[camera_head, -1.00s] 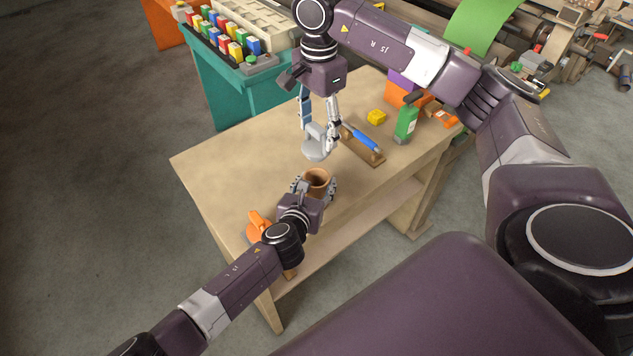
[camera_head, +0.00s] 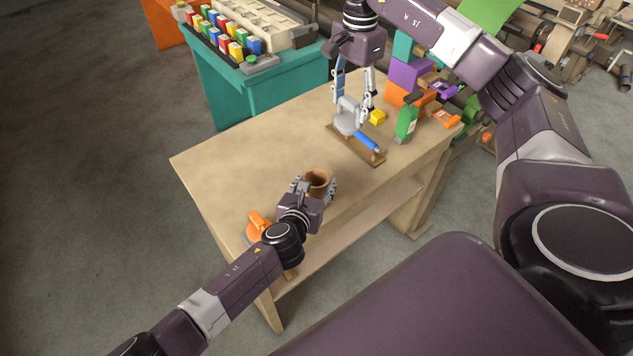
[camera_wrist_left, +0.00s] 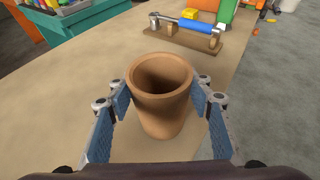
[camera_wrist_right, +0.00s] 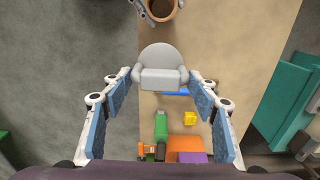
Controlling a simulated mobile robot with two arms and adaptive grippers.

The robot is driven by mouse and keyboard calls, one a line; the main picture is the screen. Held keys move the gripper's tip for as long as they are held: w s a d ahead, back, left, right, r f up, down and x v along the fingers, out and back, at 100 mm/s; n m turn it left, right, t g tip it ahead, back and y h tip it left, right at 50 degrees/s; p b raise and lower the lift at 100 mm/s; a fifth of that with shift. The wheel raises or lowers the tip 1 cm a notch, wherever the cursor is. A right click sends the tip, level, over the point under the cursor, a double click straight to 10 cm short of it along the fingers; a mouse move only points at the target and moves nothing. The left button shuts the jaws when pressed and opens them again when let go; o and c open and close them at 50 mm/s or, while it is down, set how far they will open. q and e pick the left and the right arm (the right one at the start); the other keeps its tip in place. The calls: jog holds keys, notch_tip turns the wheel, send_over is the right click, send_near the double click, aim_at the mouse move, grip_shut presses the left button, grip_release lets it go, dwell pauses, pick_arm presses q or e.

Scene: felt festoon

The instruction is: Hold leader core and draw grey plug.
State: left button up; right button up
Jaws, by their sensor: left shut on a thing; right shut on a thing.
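The leader core (camera_head: 319,176), a brown hollow tube with an open top, stands upright on the table near its front edge. My left gripper (camera_head: 314,188) is shut on it, with a finger on each side. The left wrist view looks into the open mouth of the core (camera_wrist_left: 160,98). The grey plug (camera_head: 346,122), a rounded disc with a block-like grip, is out of the core. My right gripper (camera_head: 354,108) is shut on the plug's grip and holds it in the air, beyond the core. In the right wrist view the plug (camera_wrist_right: 163,60) sits between the fingertips.
A wooden stand (camera_head: 343,138) with a blue-handled bar lies below and beside the plug. A yellow block (camera_head: 378,117), a green bottle (camera_head: 407,122) and orange and purple boxes are at the right. An orange tool (camera_head: 257,226) lies near the left gripper. The table's left half is clear.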

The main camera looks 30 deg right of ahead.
jog(key=shift+d, duration=0.15)
pick_arm(q)
jog(key=o, duration=1.3)
jog(key=shift+c, duration=0.2)
jog(key=v, duration=1.2)
jog(key=shift+w, duration=0.1)
